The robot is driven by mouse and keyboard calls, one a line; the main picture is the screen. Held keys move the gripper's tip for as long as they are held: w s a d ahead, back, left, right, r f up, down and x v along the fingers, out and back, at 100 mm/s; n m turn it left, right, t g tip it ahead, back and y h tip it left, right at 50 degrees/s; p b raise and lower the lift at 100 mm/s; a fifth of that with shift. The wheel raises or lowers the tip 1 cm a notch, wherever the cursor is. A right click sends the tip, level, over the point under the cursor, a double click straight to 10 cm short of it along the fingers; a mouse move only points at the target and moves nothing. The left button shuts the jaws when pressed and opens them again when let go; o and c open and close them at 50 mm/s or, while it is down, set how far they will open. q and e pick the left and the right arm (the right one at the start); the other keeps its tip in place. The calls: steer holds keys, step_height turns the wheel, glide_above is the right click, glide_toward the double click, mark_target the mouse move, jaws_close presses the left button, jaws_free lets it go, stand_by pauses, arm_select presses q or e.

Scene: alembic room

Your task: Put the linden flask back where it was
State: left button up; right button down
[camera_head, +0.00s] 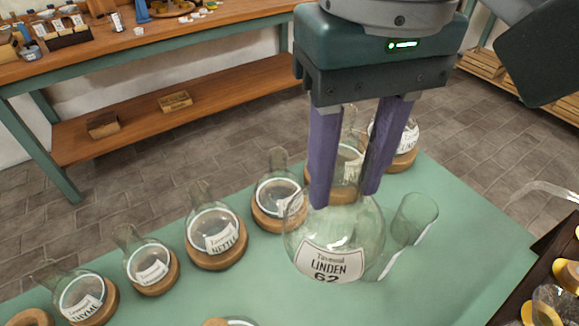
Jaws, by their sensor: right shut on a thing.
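The linden flask (334,235) is a round clear glass flask with a white label reading LINDEN 62. It is at the middle right of the head view, over the green tabletop (470,235). My right gripper (345,188) comes down from above, with its two purple fingers on either side of the flask's neck and shut on it. The flask looks near upright. No wooden ring shows under it, and I cannot tell whether its base touches the table. A wooden ring (32,317) is partly visible at the bottom left; I cannot tell whether it is empty. My left gripper is not in view.
Several labelled flasks stand on wooden rings in a slanting row, including thyme (85,300) and nettle (214,234). One is partly behind my right fingers. A dark tray with glassware is at the right edge.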

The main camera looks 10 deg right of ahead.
steer(key=shift+w+a+f+b, duration=0.15)
steer(key=shift+f+b, duration=0.15)
steer(key=shift+f, duration=0.3)
steer(key=shift+w+a+f+b, duration=0.1)
steer(key=shift+f+b, duration=0.2)
steer(key=shift+f, duration=0.3)
arm_select(q)
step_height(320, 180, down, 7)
steer(key=b, duration=0.4)
arm_select(e)
step_height(320, 180, down, 20)
steer(key=shift+r, duration=0.2)
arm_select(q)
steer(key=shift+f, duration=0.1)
arm_select(e)
steer(key=shift+f+b, duration=0.15)
steer(key=shift+b, duration=0.15)
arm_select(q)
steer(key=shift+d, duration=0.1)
arm_select(e)
steer(key=shift+c, duration=2.2)
jaws_free()
